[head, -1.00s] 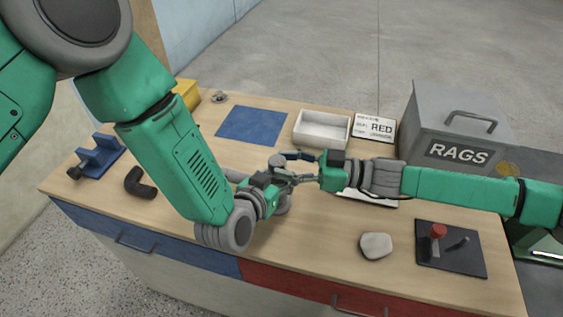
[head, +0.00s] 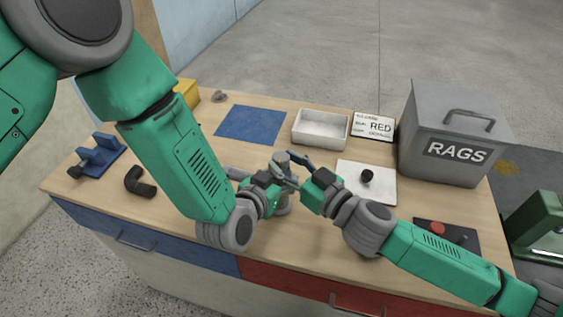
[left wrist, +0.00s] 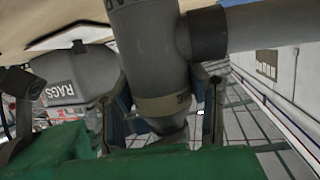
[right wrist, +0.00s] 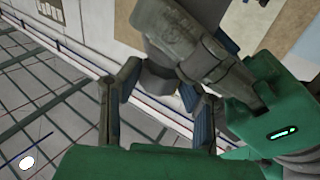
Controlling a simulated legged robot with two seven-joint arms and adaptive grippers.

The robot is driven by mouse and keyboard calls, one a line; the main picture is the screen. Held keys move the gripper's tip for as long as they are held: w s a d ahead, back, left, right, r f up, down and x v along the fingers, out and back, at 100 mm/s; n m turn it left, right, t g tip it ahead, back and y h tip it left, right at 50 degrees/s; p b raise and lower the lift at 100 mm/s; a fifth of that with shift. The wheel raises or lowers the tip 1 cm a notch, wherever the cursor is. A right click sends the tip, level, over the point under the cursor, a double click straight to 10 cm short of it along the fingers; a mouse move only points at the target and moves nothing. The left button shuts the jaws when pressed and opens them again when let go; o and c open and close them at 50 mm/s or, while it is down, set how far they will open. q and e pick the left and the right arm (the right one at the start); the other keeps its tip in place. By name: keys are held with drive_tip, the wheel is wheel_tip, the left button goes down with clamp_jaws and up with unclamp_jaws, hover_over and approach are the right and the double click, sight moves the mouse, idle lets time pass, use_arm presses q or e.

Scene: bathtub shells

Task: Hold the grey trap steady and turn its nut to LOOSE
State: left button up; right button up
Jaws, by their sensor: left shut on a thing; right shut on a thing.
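The grey trap (head: 283,158) stands upright near the middle of the bench, mostly hidden by both grippers. In the left wrist view its thick grey body (left wrist: 148,50) has a side pipe running right and a paler band (left wrist: 163,105) with lettering too small to read. My left gripper (head: 277,188) is shut on the trap, one finger on each side in its wrist view. My right gripper (head: 291,170) comes from the right and is shut on a grey round part (right wrist: 158,82), apparently the nut. The nut's marks and setting cannot be read.
A white plate with a black knob (head: 367,177) and a dark plate with a red knob (head: 437,229) lie right. Behind are a white tray (head: 320,130), a RED sign (head: 374,126) and a RAGS bin (head: 455,140). A black elbow (head: 138,182) and blue holder (head: 98,155) sit left.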

drive_tip(key=shift+w+d+f+h, duration=0.2)
drive_tip(key=shift+w+d+h, duration=0.1)
drive_tip(key=shift+d, duration=0.15)
drive_tip(key=shift+a, duration=0.45)
drive_tip(key=o, duration=1.1)
drive_tip(key=shift+s+r, duration=0.1)
drive_tip(key=shift+s, duration=0.05)
drive_tip(key=shift+s, duration=0.1)
drive_tip(key=v, duration=1.2)
